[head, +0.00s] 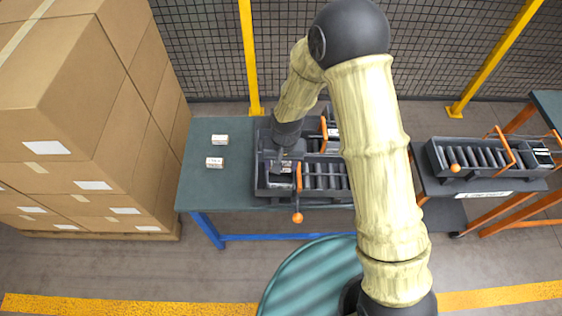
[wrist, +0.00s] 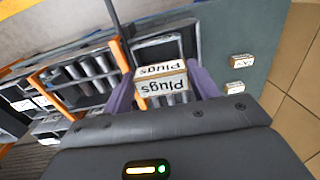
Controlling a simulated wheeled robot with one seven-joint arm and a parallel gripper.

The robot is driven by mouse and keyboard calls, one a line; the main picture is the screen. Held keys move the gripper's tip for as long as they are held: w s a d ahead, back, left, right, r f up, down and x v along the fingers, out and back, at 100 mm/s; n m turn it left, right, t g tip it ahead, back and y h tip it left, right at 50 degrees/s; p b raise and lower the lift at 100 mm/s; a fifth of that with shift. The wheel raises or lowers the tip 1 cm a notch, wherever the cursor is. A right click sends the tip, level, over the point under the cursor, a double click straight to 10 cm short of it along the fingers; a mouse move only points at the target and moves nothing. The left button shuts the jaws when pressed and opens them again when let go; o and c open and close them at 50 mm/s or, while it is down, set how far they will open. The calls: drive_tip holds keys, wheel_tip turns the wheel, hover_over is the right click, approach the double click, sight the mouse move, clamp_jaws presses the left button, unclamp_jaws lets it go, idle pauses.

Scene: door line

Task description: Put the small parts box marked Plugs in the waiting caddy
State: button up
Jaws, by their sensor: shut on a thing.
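My gripper (wrist: 160,92) is shut on the small box marked Plugs (wrist: 162,78), a white-labelled block between two purple fingers in the wrist view. In the head view my gripper (head: 284,165) is over the left end of a dark caddy (head: 322,198) with an orange handle on the green table. Beyond the box in the wrist view is a compartment (wrist: 163,45) of a caddy that looks empty. I cannot tell how far the box is above it. A second caddy (head: 478,172) stands on a cart at the right. My arm hides part of the table.
Two small white-labelled boxes (head: 220,139) (head: 214,163) lie on the table's left part (head: 205,190). Stacked cartons (head: 100,120) stand at the left. Yellow posts (head: 250,60) and a mesh fence are behind. An orange knobbed lever (head: 297,217) sticks out in front of the caddy.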

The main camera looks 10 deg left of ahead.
drive_tip(key=b, duration=0.5)
hover_over(282, 175)
drive_tip(key=s, duration=0.3)
drive_tip(key=shift+d+f, duration=0.2)
drive_tip(key=shift+f, duration=3.2)
drive_tip(key=o, duration=1.1)
drive_tip(key=shift+c, duration=0.2)
wheel_tip(282, 175, up, 17)
drive_tip(key=b, duration=0.1)
drive_tip(key=shift+w+d+r+b, duration=0.2)
drive_tip(key=shift+d+b, duration=0.1)
drive_tip(key=shift+d, duration=0.15)
drive_tip(key=shift+r, duration=0.1)
